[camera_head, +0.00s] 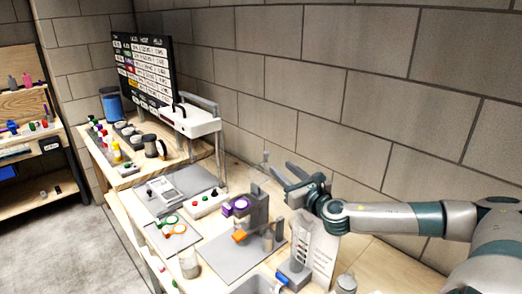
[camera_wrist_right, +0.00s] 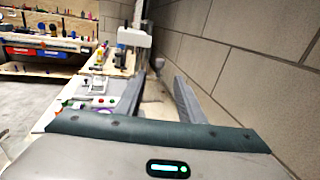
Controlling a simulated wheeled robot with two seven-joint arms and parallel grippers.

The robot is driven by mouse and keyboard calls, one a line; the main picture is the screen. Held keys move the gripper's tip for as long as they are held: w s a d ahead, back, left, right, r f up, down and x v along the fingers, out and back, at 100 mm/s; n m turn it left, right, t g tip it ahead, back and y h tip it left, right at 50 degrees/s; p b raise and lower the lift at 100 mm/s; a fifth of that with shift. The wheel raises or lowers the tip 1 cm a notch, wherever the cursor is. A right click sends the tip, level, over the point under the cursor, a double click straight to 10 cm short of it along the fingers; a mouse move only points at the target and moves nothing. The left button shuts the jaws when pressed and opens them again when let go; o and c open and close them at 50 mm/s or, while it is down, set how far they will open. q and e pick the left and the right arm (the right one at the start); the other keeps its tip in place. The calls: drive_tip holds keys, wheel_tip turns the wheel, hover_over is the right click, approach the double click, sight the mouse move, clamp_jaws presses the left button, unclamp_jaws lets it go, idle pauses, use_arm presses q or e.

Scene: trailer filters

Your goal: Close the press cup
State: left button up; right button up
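A small grey press-like device (camera_head: 258,208) stands on a grey mat at the bench's middle. A purple ring (camera_head: 239,206) sits at its upper left, and an orange part (camera_head: 239,237) shows low at its front. I cannot tell which part is the press cup, or whether it is open or closed. My right gripper (camera_head: 277,167) is above and to the right of the device, near the wall, with its fingers apart and nothing between them. Its spread fingers also show in the right wrist view (camera_wrist_right: 162,88). My left gripper is not in view.
A clear container (camera_head: 188,263) stands left of the grey mat (camera_head: 216,262). A box with coloured buttons (camera_head: 207,202) is behind it. A block wall (camera_head: 380,100) runs close behind the bench.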

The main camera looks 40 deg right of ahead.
drive_tip(key=w+p, duration=0.1)
drive_tip(key=w, duration=0.3)
drive_tip(key=w+d+p, duration=0.1)
drive_tip(key=w+p, duration=0.1)
drive_tip(key=w, duration=0.3)
drive_tip(key=w+d+p, duration=0.1)
drive_tip(key=w, duration=0.3)
drive_tip(key=shift+w+d+p, duration=0.25)
drive_tip(key=shift+w+p, duration=0.1)
drive_tip(key=shift+w, duration=0.65)
drive_tip(key=shift+c, duration=0.5)
clamp_jaws()
